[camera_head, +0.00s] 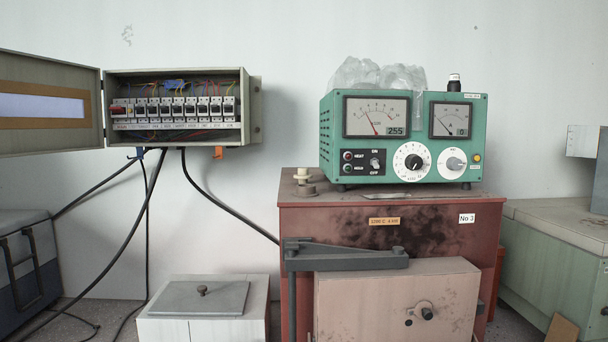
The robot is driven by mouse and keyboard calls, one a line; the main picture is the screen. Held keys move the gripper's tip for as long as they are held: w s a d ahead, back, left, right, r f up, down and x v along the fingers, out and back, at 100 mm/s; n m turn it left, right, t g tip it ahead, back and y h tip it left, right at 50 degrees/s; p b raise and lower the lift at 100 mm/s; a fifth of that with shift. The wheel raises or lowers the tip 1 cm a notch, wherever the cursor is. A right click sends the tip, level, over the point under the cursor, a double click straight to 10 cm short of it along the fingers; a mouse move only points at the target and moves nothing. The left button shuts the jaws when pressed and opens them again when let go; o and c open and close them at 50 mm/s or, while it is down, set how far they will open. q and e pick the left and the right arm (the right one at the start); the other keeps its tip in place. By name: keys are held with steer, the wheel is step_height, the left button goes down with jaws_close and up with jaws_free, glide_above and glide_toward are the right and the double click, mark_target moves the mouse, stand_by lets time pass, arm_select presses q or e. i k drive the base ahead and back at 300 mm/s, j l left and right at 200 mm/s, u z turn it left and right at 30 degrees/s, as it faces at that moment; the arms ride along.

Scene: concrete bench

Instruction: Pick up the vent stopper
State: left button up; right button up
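A small cream, flanged plug (302,175), which looks like the vent stopper, is at the left end of the top of the red-brown furnace (400,225). A low grey-brown ring (306,190) is just in front of it. The two overlap in this view, so I cannot tell whether they touch. Neither of my grippers shows in the head view.
A green meter box (398,180) stands right of the plug, with crumpled clear plastic (375,75) behind it. A flat metal piece (386,195) lies at the furnace top's front edge. An open breaker box (175,133) hangs on the left wall, with cables below.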

mark_target(303, 176)
steer(key=i+z, duration=0.4)
steer(key=i, duration=0.6)
